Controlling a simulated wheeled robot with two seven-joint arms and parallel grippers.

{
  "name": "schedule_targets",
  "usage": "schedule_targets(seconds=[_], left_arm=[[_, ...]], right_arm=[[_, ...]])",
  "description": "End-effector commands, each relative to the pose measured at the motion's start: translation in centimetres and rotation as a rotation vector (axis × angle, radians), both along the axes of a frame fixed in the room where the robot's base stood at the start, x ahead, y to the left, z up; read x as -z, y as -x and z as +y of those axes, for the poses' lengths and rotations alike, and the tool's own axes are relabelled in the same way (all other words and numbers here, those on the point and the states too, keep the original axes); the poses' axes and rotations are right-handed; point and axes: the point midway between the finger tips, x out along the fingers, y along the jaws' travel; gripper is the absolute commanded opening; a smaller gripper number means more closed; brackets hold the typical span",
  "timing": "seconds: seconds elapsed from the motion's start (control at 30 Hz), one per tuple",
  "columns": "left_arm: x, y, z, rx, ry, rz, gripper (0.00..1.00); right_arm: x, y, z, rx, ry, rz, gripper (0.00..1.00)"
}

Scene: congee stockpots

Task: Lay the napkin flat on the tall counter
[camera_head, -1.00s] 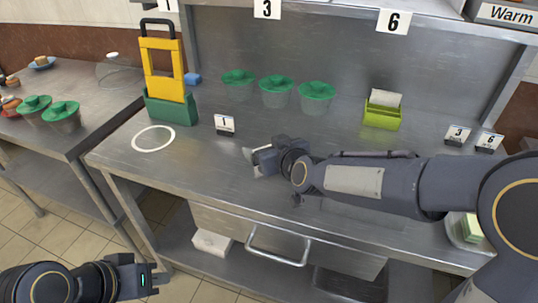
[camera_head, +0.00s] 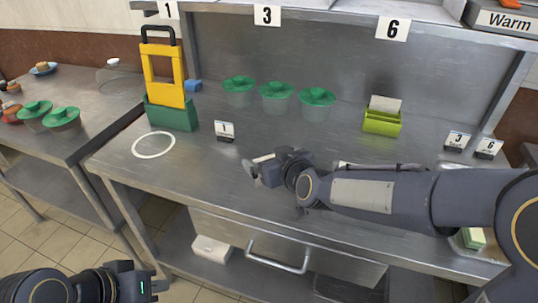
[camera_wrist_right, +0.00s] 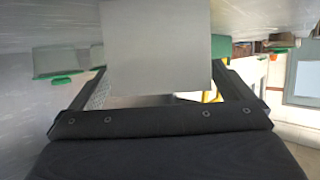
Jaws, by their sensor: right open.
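My right gripper (camera_head: 254,171) is open above the steel counter (camera_head: 205,165), to the right of the white ring. In the right wrist view, a plain pale grey sheet (camera_wrist_right: 155,48), possibly the napkin, shows between the two spread fingers; I cannot tell whether it touches them. In the head view a small pale piece shows at these fingertips. Another white sheet (camera_head: 386,104) stands upright in a lime-green holder (camera_head: 382,123) at the back of the counter. My left gripper (camera_head: 155,286) is low at the left, below the counter edge; its jaws are unclear.
A green caddy (camera_head: 172,115) with a yellow frame (camera_head: 163,78) stands at the back left, behind the white ring (camera_head: 154,145). Several green-lidded tubs (camera_head: 277,98) line the back. Number cards (camera_head: 224,131) stand on the counter. The counter's front middle is mostly clear.

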Motion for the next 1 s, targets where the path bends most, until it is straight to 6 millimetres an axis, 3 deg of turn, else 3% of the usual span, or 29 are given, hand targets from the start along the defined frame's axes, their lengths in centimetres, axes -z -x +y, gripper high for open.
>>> schedule_targets(seconds=[0.3,0.5,1.0], left_arm=[[-2.7,0.0,0.0,0.0,0.0,0.0,0.0],[-3.8,0.0,0.0,0.0,0.0,0.0,0.0],[-3.9,0.0,0.0,0.0,0.0,0.0,0.0]], right_arm=[[-3.2,5.7,-2.9,-0.001,-0.003,-0.002,1.0],[-4.0,8.0,-4.0,-0.001,-0.002,0.0,1.0],[-3.9,8.5,-4.3,0.0,0.0,0.0,1.0]])
